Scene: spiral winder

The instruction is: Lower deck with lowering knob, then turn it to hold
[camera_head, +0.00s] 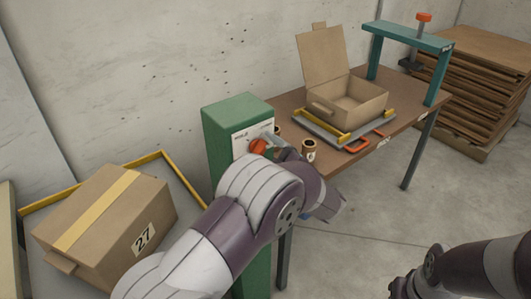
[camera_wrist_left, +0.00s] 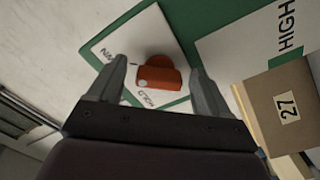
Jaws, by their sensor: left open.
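The orange-red knob (camera_head: 257,147) sits on a white plate on the green column (camera_head: 220,140). In the left wrist view the knob (camera_wrist_left: 160,84) lies between the two fingers of my open left gripper (camera_wrist_left: 157,68), with a gap on each side. The plate (camera_wrist_left: 130,50) there reads "HOLD". In the head view my left gripper (camera_head: 274,143) is at the plate, partly hidden by my arm. A deck with yellow edges (camera_head: 90,183) left of the column bears a closed carton marked 27 (camera_head: 105,215). My right gripper (camera_head: 405,288) is cut off at the bottom edge.
Right of the column, a brown table (camera_head: 290,100) holds an open carton (camera_head: 350,100) on a yellow-railed tray, small brown cups (camera_head: 309,150) and a green frame (camera_head: 410,38). Flat boards (camera_head: 480,85) are stacked behind. The floor at right is clear.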

